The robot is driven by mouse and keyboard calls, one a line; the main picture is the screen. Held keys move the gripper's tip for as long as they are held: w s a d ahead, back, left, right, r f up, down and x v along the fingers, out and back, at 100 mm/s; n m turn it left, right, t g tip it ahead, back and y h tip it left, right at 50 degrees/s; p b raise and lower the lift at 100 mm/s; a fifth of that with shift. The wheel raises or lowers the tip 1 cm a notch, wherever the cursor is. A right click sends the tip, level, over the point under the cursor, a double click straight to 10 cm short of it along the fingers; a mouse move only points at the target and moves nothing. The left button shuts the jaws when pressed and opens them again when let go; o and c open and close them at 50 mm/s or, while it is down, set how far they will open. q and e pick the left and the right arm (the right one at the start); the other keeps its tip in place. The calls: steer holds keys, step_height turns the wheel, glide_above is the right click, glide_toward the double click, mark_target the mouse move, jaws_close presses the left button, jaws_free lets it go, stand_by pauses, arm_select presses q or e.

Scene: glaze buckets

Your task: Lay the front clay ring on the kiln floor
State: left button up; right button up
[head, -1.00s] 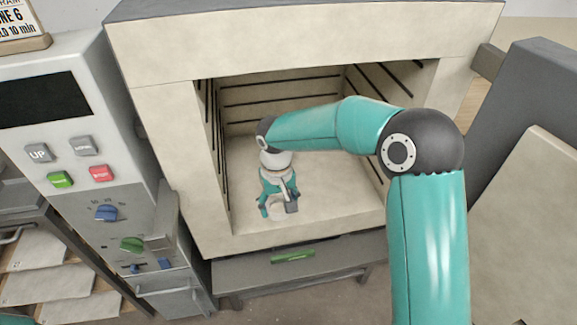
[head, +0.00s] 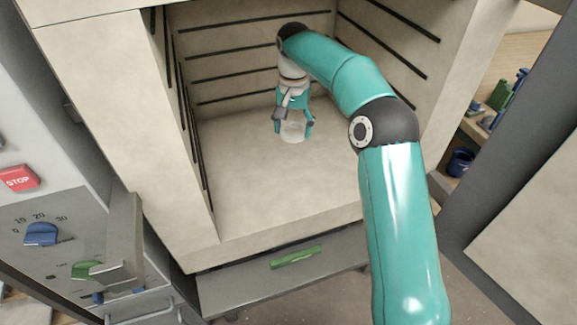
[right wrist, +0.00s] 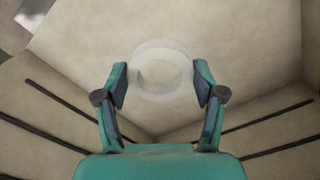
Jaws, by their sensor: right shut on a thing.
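My right gripper (head: 294,127) is inside the kiln, pointing down over the kiln floor (head: 275,185). It is shut on a pale clay ring (head: 293,133), which shows low between its fingers. In the right wrist view the ring (right wrist: 163,70) is a round, whitish band between the two fingertips, with the pale floor around and through it. The ring looks level and at or very near the floor; I cannot tell whether it touches. My left gripper is not in view.
The kiln side walls carry dark rods (head: 188,110), and the back wall has more. The floor in front of the gripper is bare. A control panel with a red stop button (head: 18,178) stands at the left. Shelves with a blue bucket (head: 460,162) are at the right.

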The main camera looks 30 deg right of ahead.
glide_above(291, 173)
step_height(291, 173, down, 10)
steer(key=shift+b, duration=0.4)
steer(key=shift+f, duration=2.55)
steer(key=shift+f, duration=0.1)
steer(key=o, duration=1.1)
steer(key=shift+o, duration=0.2)
step_height(291, 173, up, 12)
steer(key=shift+p, duration=0.4)
steer(key=shift+s, duration=0.1)
